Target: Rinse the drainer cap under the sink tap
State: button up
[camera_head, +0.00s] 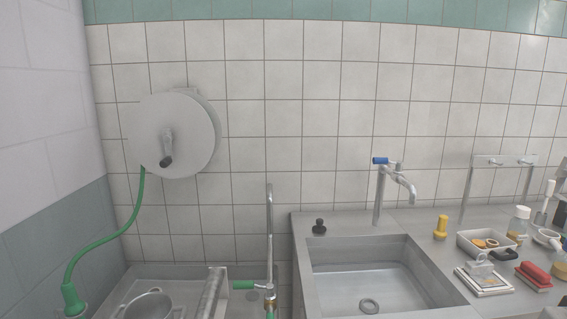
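A steel sink (304,262) is at the lower middle right, with a round drain (369,306) in its floor. A steel sink tap (379,198) with a blue lever stands behind the basin, its curved spout pointing right and down. No water shows at the spout. I cannot tell which thing is the drainer cap; a small black knobbed piece (319,227) stands on the sink's back left ledge, and a yellow piece (440,228) stands on the counter to the right. My gripper is not in view.
A second tap (269,240) with a green handle rises at a left basin holding a metal pot (147,304). A green hose (128,228) hangs from a wall reel (180,133). On the right counter are a white tray (470,250), a red brush (533,275) and bottles.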

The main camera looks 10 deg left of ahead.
aim_at(376, 161)
jog(key=u, duration=0.35)
jog(key=i, duration=1)
jog(key=u, duration=0.05)
